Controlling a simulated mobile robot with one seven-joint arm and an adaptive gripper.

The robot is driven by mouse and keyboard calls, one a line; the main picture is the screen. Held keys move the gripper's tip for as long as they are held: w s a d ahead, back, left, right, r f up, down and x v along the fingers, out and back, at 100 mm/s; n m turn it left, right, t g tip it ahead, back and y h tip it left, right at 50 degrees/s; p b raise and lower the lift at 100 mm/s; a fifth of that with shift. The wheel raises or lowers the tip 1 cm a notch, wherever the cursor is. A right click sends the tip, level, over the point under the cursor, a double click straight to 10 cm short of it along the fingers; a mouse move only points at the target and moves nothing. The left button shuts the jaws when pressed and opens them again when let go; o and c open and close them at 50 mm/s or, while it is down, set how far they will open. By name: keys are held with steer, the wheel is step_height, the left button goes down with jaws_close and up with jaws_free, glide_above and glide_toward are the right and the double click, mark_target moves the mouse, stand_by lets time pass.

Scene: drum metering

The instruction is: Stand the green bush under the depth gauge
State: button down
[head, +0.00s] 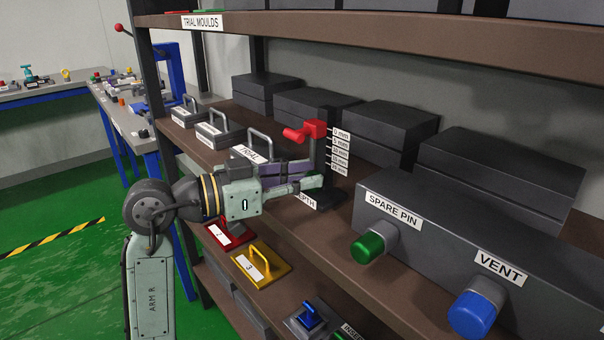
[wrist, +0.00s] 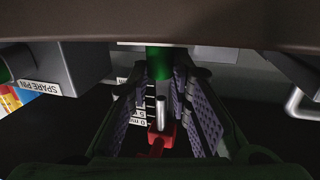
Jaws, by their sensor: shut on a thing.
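The depth gauge (head: 319,150) stands on the brown shelf, with a dark post, a red top arm, a mm scale and a dark foot. My gripper (head: 308,182) reaches in level from the left, low at the gauge. In the wrist view my gripper (wrist: 166,74) is shut on the green bush (wrist: 159,62), which sits between the fingertips. The gauge's red part (wrist: 160,136) and metal pin (wrist: 160,110) show in line with the bush. In the head view the fingers mostly hide the bush. I cannot tell whether it touches the foot.
A grey box with a green SPARE PIN knob (head: 367,248) and a blue VENT knob (head: 476,312) is right of the gauge. Handled weights (head: 216,134) stand to the left and dark blocks (head: 383,128) behind. Red and yellow (head: 262,266) handled plates lie below. An upper shelf (head: 400,35) hangs above.

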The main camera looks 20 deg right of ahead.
steer(key=shift+a+f, duration=0.1)
steer(key=shift+f, duration=0.2)
steer(key=c, duration=1.5)
jaws_free()
steer(key=shift+o, duration=0.2)
steer(key=shift+r, duration=0.3)
steer(key=s+a+b, duration=0.1)
steer(key=a+b, duration=0.2)
steer(key=a, duration=0.9)
steer(key=shift+r, duration=0.25)
